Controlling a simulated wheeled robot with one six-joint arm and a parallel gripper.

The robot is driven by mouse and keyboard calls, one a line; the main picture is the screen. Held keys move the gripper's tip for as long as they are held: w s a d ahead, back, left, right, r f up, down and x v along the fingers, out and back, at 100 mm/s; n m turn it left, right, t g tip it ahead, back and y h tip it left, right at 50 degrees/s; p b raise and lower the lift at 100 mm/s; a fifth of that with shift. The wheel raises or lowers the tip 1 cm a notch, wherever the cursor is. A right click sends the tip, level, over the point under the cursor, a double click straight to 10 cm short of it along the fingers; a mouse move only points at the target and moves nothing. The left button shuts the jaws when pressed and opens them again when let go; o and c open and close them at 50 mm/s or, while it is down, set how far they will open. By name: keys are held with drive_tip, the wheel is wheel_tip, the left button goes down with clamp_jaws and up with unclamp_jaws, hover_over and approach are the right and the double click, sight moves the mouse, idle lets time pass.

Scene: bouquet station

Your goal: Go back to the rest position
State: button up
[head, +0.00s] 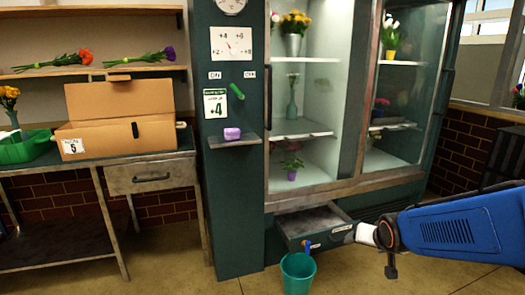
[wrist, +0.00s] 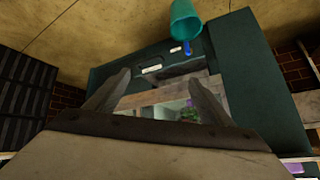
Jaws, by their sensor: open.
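My gripper (wrist: 160,85) is open in the wrist view, with its two fingers apart and nothing between them. The wrist picture looks upside down. It faces the lower front of the glass-door flower cabinet (head: 358,100). My blue arm (head: 450,228) reaches in from the right edge of the head view, in front of the cabinet's lower right. I cannot make out the fingers there.
The drawer (head: 318,226) under the cabinet is pulled out. A teal bucket (head: 298,274) stands before it and also shows in the wrist view (wrist: 185,20). A cardboard box (head: 120,136) sits on the left bench. Open floor lies in front.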

drive_tip(key=s+a+r+n+g, duration=0.1)
drive_tip(key=s+r, duration=0.2)
drive_tip(key=s, duration=0.9)
drive_tip(key=s+a+r+n+g, duration=0.1)
drive_tip(key=s+r+n+g, duration=0.1)
drive_tip(key=s, duration=1.1)
drive_tip(key=shift+a+r+n+g+y, duration=0.3)
drive_tip(key=shift+a+r+y, duration=0.1)
drive_tip(key=shift+r, duration=0.15)
drive_tip(key=shift+c, duration=0.3)
